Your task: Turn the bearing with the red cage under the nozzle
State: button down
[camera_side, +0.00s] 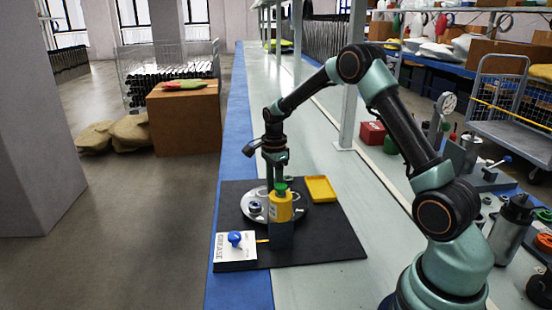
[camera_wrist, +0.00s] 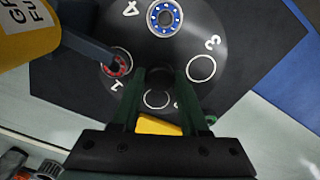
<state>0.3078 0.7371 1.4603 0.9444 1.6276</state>
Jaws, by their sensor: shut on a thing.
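The round turntable (camera_wrist: 180,45) carries a bearing with a blue cage (camera_wrist: 164,17) at mark 4 and a bearing with a red cage (camera_wrist: 118,64) at mark 1. The circle by mark 3 and the circle between my fingers look empty. The dark nozzle arm (camera_wrist: 92,47) reaches from the yellow grease can (camera_wrist: 22,28), its tip overlapping the red bearing. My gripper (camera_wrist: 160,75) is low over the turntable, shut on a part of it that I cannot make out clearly. In the side view, the grease can (camera_side: 280,208) partly hides the turntable (camera_side: 300,217) and my gripper.
A yellow tray (camera_side: 321,189) lies right of the turntable on the black mat (camera_side: 330,246). A white grease card (camera_side: 233,252) with a blue knob (camera_side: 234,238) lies at the mat's front left. Tools and a metal canister (camera_side: 510,230) stand on the right. The mat's front right is clear.

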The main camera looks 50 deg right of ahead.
jog(key=shift+r+m, duration=0.1)
jog(key=shift+m, duration=2.3)
jog(key=shift+c, duration=2.1)
grip_release()
notch_tip(320, 180, up, 12)
